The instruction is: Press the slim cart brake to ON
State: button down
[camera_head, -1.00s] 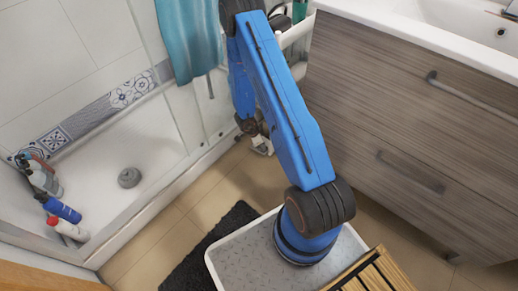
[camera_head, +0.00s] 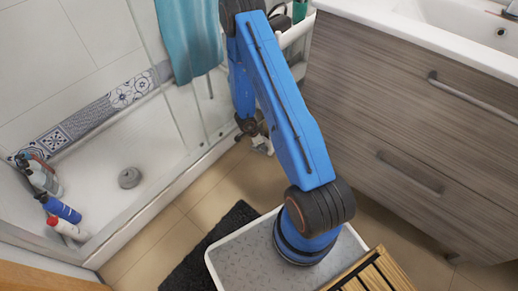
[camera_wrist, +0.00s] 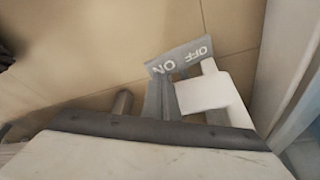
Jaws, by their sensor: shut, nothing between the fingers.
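The brake lever (camera_wrist: 180,55) is a grey plate low over the floor in the wrist view, marked OFF and ON, with the lettering upside down. It joins a white bracket (camera_wrist: 203,92). The slim cart (camera_head: 299,30) is white and stands between the shower and the cabinet in the head view, its lower part mostly behind my arm. My gripper (camera_head: 251,129) points down near the floor by the cart's foot. It is shut and empty. Whether it touches the lever cannot be told.
The wood-grain cabinet (camera_head: 400,120) stands close on the right. The shower tray (camera_head: 115,180) and its raised edge are on the left, with several bottles (camera_head: 58,208) in the corner. A teal towel (camera_head: 188,40) hangs behind my arm. Tiled floor (camera_head: 205,195) lies open in front.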

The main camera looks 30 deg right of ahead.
aim_at(262, 151)
jog(key=shift+f, duration=1)
dwell(1.2)
jog(key=shift+r, duration=3.55)
